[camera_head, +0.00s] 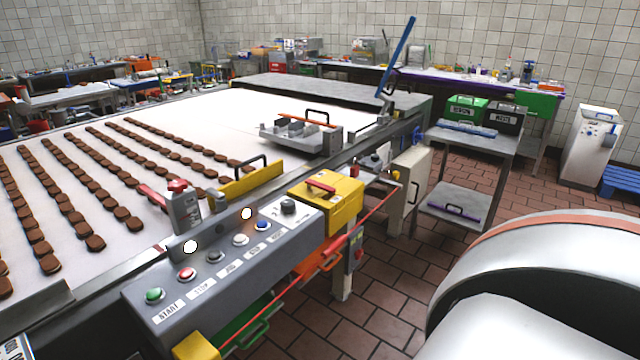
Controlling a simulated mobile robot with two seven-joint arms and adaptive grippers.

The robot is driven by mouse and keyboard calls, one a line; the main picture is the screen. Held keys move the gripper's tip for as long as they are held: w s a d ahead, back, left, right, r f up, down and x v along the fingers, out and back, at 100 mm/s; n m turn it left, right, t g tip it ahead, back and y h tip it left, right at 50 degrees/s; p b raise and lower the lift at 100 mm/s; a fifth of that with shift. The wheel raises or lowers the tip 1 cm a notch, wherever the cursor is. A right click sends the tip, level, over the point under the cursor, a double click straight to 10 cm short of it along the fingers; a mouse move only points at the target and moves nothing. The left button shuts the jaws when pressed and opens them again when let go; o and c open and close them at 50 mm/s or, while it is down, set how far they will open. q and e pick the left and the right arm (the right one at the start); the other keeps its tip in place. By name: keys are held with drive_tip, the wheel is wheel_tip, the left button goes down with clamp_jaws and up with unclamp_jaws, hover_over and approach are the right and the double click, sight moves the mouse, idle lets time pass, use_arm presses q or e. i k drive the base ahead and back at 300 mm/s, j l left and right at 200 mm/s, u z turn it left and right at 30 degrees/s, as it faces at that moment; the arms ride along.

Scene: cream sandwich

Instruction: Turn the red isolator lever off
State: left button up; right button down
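A red lever (320,187) lies flat across the top of a yellow box (343,205) at the far right end of the grey control panel (222,262). I take it to be the isolator lever, but I can read no label on it. Neither of my grippers shows in the head view. A large pale rounded part, probably mine, fills the lower right corner, well apart from the lever.
The panel carries labelled push buttons, including a green one (154,295) and a red one (187,273). The white conveyor (205,112) carries rows of brown biscuits. A red cable runs along the front.

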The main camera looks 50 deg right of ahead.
sight(309, 182)
drive_tip(key=z, duration=1.55)
